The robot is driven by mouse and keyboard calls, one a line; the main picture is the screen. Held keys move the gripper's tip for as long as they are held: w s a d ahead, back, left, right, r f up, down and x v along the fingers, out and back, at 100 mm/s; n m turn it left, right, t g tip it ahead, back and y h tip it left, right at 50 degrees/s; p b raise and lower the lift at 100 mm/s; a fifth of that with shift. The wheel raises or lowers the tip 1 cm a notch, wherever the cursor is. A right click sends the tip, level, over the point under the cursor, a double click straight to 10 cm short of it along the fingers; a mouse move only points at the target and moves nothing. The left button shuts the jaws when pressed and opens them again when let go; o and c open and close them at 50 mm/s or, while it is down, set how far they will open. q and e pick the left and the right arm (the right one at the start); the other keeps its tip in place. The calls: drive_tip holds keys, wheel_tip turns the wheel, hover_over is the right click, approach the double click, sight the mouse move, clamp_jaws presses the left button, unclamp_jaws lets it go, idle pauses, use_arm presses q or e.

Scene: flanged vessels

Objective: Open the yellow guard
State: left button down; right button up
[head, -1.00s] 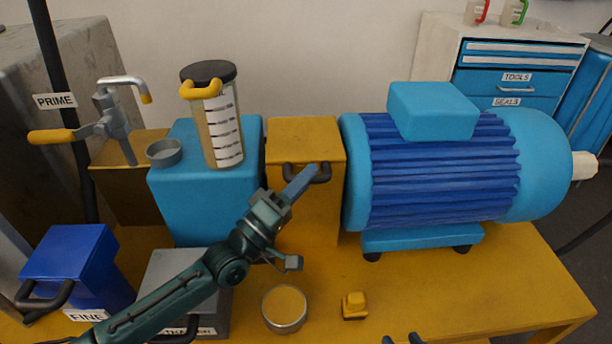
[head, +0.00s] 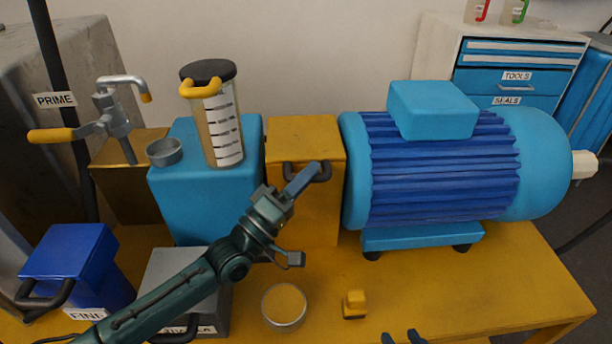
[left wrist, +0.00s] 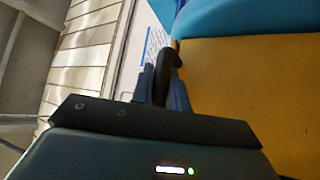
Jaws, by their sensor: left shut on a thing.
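The yellow guard (head: 306,213) is a box-shaped cover between the blue pump block and the blue motor. A dark handle (head: 323,176) sits on its upper front. In the left wrist view the two fingers close on the dark handle (left wrist: 174,57), with the guard's yellow face (left wrist: 245,95) to the right. The guard stands upright on the yellow base. My right gripper (head: 402,339) shows only as two dark fingertips at the bottom edge, apart and with nothing visible between them.
The blue motor (head: 440,170) stands close right of the guard, the blue block (head: 205,205) close left, with a marked cylinder (head: 222,125) on it. A round cup (head: 284,307) and a small yellow piece (head: 354,304) lie in front. The base's right front is clear.

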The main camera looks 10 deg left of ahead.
drive_tip(key=shift+s, duration=0.1)
